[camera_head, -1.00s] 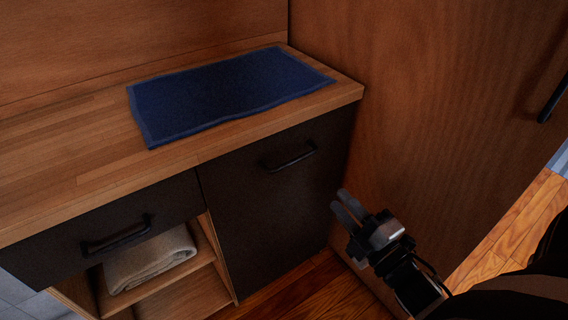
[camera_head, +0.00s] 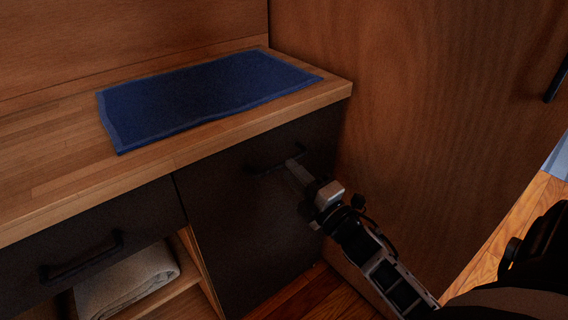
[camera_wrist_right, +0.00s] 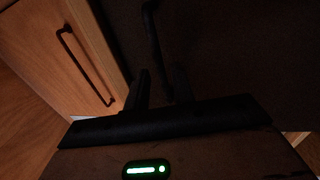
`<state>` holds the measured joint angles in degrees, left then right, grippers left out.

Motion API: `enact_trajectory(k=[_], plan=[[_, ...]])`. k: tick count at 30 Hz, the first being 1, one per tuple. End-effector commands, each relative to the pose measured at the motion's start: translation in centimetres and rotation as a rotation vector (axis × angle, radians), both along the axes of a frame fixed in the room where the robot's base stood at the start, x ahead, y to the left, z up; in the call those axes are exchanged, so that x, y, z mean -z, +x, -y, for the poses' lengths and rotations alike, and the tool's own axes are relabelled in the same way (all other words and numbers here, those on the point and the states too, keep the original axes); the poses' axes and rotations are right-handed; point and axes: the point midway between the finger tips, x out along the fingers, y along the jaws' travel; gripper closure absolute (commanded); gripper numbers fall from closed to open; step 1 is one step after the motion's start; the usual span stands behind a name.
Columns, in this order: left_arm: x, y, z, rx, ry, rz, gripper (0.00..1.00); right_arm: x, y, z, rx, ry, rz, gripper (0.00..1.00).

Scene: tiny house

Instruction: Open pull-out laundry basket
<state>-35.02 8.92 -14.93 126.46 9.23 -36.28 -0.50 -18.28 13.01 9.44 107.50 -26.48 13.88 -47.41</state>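The pull-out laundry basket front is likely the dark panel (camera_head: 245,215) under the right end of the counter. It appears closed, flush with the cabinet, and any basket behind it is hidden. Its black bar handle (camera_head: 270,168) is near the panel's top. My right gripper (camera_head: 296,168) reaches this handle from the lower right, its fingertips beside the handle's right end. In the right wrist view the two fingers (camera_wrist_right: 160,88) are apart, and the handle (camera_wrist_right: 153,38) lies just ahead, roughly in line with the gap. Contact cannot be told. My left gripper is not in view.
A blue mat (camera_head: 205,95) lies on the wooden counter (camera_head: 50,150). A dark drawer with a handle (camera_head: 82,258) is at the left, above an open shelf holding a folded towel (camera_head: 125,280). A tall wooden panel (camera_head: 430,110) stands close on the right.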

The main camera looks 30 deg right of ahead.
Motion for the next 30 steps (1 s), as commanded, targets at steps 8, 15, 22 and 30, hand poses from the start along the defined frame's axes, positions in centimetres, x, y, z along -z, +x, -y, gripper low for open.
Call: enact_trajectory(k=[8,15,22,30], plan=[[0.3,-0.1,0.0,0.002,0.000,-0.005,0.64,-0.7,3.4,-0.2,0.000,0.001,0.001,0.75],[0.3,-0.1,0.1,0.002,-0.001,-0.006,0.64,-0.7,3.8,-0.3,0.000,0.002,-0.001,0.75],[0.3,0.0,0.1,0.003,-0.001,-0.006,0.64,-0.7,3.7,-0.3,0.000,0.002,-0.001,1.00],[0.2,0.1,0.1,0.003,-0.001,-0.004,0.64,-0.7,3.7,-0.3,-0.001,0.002,-0.001,1.00]])
